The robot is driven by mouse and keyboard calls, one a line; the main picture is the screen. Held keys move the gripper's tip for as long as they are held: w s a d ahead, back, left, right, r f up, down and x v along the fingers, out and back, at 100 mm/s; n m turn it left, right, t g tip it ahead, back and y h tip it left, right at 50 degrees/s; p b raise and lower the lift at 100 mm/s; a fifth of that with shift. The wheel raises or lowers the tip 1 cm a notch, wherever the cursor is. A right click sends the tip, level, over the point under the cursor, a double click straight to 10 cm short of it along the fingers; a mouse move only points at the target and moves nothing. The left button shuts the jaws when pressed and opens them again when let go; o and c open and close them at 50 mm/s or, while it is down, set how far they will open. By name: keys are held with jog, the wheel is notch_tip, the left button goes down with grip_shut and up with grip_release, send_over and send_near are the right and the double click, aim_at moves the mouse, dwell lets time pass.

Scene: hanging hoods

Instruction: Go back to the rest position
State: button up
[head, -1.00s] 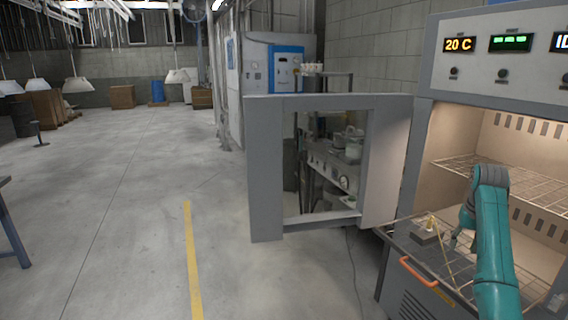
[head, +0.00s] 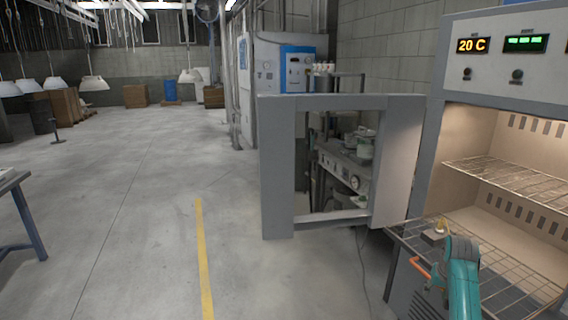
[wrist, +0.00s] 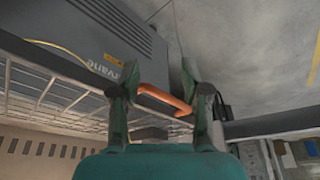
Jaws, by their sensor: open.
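My gripper (wrist: 160,75) shows in the wrist view with its two dark green fingers apart and nothing between the tips. An orange handle (wrist: 165,98) lies behind the fingers, apart from them as far as I can tell. In the head view my teal arm is at the lower right, in front of the open oven (head: 500,150), and hides my gripper. The same orange handle (head: 420,268) is just left of the arm. A small grey block with a yellowish part (head: 434,237) sits on the lower wire rack (head: 505,300).
The oven door (head: 277,170) stands wide open, a framed panel left of the oven. A blue-fronted cabinet (head: 297,70) and equipment stand behind it. A table (head: 20,190) is at the left edge. The floor (head: 130,200) between is clear, with a yellow line.

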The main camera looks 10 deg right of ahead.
jog(key=s+a+f+n+t, duration=0.1)
jog(key=s+a+f, duration=0.3)
jog(key=a+f, duration=0.3)
jog(key=s+a+f+t, duration=0.1)
jog(key=s+a+f, duration=0.2)
jog(key=a+f, duration=0.4)
jog(key=s+a+f+n+t, duration=0.1)
jog(key=s+a+f+t, duration=0.1)
jog(key=s+a+f, duration=0.35)
jog(key=s+a+f+n+t, duration=0.1)
jog(key=s+a+f+t, duration=0.15)
jog(key=s+a, duration=0.6)
jog(key=s+a+r+n+t, duration=0.1)
jog(key=s+a+r, duration=0.2)
jog(key=s+a, duration=0.3)
jog(key=s+a+r+n+t, duration=0.1)
jog(key=s+a+r, duration=0.3)
jog(key=s, duration=0.5)
jog(key=s+a+r+n+t+y, duration=0.1)
jog(key=s+a+r, duration=0.1)
jog(key=s+r, duration=0.4)
jog(key=s+a+r+t+y, duration=0.1)
jog(key=s+a+r+t, duration=0.1)
jog(key=s+r, duration=0.5)
notch_tip(320, 180, up, 4)
jog(key=shift+s+a+r+n, duration=0.25)
jog(key=shift+a+n, duration=0.15)
jog(key=shift+a, duration=0.2)
jog(key=shift+d, duration=0.1)
jog(key=shift+c, duration=0.5)
